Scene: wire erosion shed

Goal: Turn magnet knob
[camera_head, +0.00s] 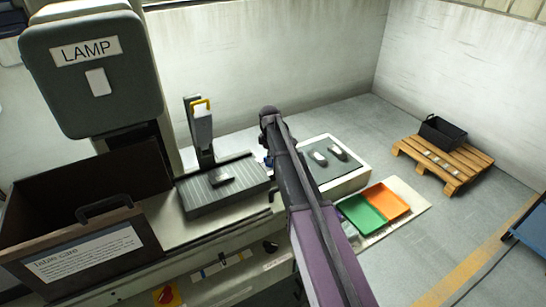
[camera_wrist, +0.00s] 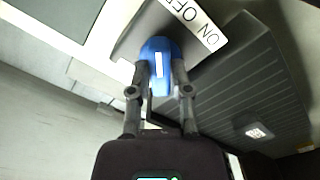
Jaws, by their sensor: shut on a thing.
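In the wrist view a blue knob (camera_wrist: 160,47) with a white line on it sits at the side of a dark block. The line runs roughly up and down in the picture. A white label (camera_wrist: 195,20) beside the knob reads ON and OFF. My gripper (camera_wrist: 160,72) is shut on the knob, with one finger on each side. The ribbed dark plate (camera_wrist: 245,90) extends to the right of the knob; the head view shows it too (camera_head: 225,189). In the head view my arm hides most of the knob and fingers.
A dark open bin (camera_head: 85,215) and a LAMP housing (camera_head: 90,75) stand left. Green (camera_head: 362,214) and orange (camera_head: 386,201) trays lie right of my arm. A pallet (camera_head: 445,162) stands further right.

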